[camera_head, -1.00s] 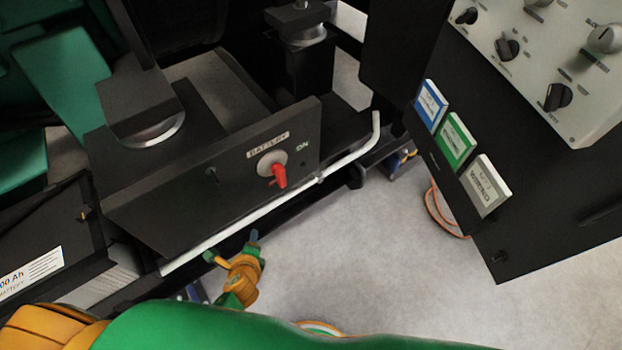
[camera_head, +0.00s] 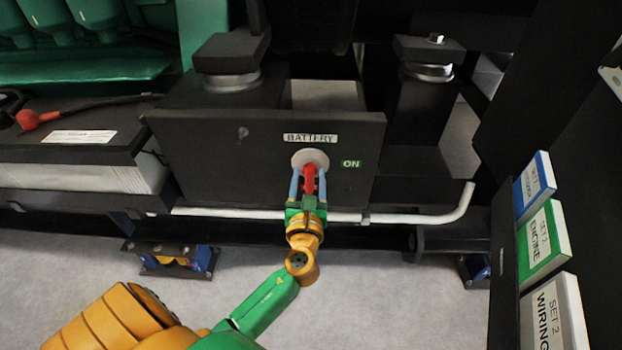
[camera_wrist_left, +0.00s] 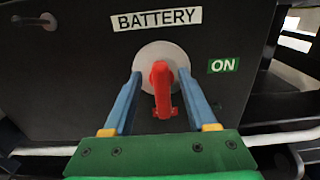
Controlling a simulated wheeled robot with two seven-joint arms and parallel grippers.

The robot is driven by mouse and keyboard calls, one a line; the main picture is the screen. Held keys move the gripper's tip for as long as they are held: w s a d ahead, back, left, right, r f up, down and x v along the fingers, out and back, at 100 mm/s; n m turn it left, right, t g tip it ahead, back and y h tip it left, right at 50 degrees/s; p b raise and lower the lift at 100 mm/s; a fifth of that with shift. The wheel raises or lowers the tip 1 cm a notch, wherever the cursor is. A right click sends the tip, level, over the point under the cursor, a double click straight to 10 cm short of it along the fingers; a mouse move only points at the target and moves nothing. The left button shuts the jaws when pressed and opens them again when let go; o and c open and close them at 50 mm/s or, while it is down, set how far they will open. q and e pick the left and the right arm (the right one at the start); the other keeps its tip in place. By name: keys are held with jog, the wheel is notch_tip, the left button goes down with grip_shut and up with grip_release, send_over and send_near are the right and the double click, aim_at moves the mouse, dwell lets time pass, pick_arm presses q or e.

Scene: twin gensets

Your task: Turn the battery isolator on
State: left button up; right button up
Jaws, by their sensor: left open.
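The battery isolator is a red handle (camera_head: 310,179) on a round pale plate (camera_head: 310,159), set in a black panel under a BATTERY label (camera_head: 310,138). A green ON label (camera_head: 351,163) is to its right. The handle points down, not toward the ON label. My left gripper (camera_head: 309,178) is open, with one blue finger on each side of the handle. In the left wrist view the red handle (camera_wrist_left: 162,88) stands between the fingers with gaps on both sides. My right gripper is in neither view.
A white pipe (camera_head: 420,217) runs along below the panel. A battery (camera_head: 75,150) with a red-capped cable (camera_head: 38,119) stands at the left. At the right are blue, green and grey SET 2 tags (camera_head: 543,239) on a dark cabinet.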

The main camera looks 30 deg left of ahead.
pick_arm(q)
jog(key=shift+w+a, duration=0.2)
jog(key=shift+w, duration=0.15)
grip_shut()
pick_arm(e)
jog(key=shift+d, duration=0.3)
